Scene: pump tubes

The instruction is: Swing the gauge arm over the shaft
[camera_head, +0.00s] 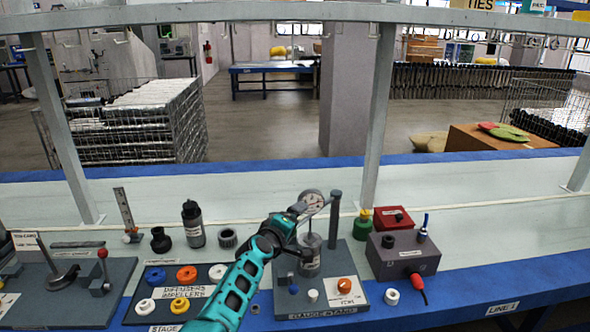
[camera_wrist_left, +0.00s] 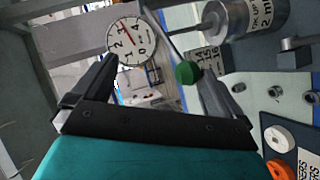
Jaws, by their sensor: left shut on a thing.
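The gauge stand (camera_head: 340,298) is on the bench. It has a dark upright post (camera_head: 335,212) and a grey cylinder (camera_head: 309,262) with a thin shaft (camera_head: 310,228) rising from it. The round white gauge dial (camera_head: 313,201) is near the shaft's top; I cannot tell if it is exactly over it. In the left wrist view the dial (camera_wrist_left: 131,42) faces me, beside the shaft (camera_wrist_left: 187,29) and cylinder (camera_wrist_left: 250,18). A green ball knob (camera_wrist_left: 188,73) on a thin rod is by the right finger. My left gripper (camera_head: 297,212) is shut on the gauge arm, its grip partly hidden. My right gripper is out of view.
A tray of coloured discs (camera_head: 208,273) lies left of the stand. A black bottle (camera_head: 193,225) and dark rings stand behind it. A grey box (camera_head: 403,258) with a red-tipped lead is to the right. The bench further right is clear.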

